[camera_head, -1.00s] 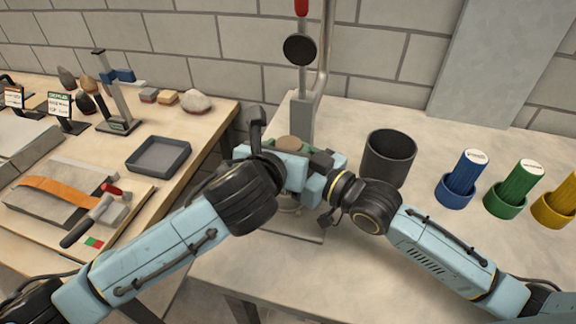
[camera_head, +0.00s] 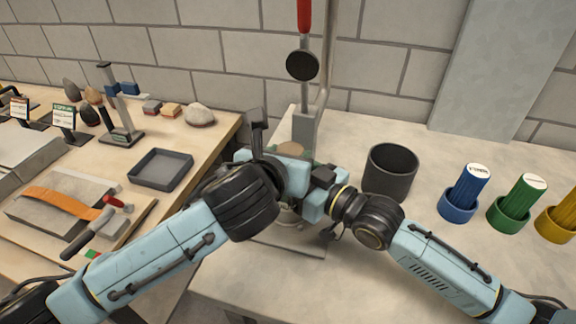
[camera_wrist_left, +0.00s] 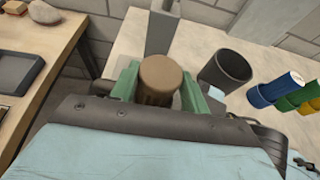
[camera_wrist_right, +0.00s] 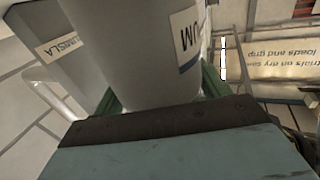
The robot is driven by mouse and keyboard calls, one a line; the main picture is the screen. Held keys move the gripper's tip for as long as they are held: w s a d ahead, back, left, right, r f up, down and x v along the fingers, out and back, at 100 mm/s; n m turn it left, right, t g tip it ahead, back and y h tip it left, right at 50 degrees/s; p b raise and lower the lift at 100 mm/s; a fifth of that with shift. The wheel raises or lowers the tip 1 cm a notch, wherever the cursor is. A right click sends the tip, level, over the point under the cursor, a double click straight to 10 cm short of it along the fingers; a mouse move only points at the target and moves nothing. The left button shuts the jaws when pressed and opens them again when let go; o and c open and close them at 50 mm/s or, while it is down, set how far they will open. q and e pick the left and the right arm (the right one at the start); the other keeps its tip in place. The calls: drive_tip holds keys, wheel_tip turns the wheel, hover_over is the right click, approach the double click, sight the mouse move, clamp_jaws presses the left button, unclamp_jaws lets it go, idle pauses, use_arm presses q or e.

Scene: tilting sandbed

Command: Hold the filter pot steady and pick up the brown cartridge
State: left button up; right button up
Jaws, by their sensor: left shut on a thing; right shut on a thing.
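The brown cartridge (camera_wrist_left: 160,78) stands between the two green fingers of my left gripper (camera_wrist_left: 159,72), which is shut on it. Its round top also shows in the head view (camera_head: 290,149). The filter pot (camera_wrist_right: 130,45) is a grey cylinder with a white, blue-edged label, seen close in the right wrist view. My right gripper (camera_wrist_right: 160,90) is shut on it, with green fingers at both sides. In the head view my grippers hide most of the pot. How deep the cartridge sits in the pot cannot be seen.
A dark open cup (camera_head: 391,172) stands right of the grippers. Blue (camera_head: 465,193), green (camera_head: 516,203) and yellow (camera_head: 562,215) cartridges stand in holders. A post with a red handle (camera_head: 304,15) rises behind. A grey tray (camera_head: 161,169) lies on the left table.

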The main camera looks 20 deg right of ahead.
use_arm(q)
wheel_tip(320, 180, up, 8)
drive_tip(key=shift+r, duration=0.1)
use_arm(e)
drive_tip(key=shift+d+f, duration=0.1)
drive_tip(key=shift+f, duration=0.1)
use_arm(q)
drive_tip(key=shift+d, duration=0.1)
use_arm(e)
drive_tip(key=o, duration=1.3)
drive_tip(key=shift+r, duration=0.1)
drive_tip(key=shift+o, duration=0.2)
drive_tip(key=v, duration=1.2)
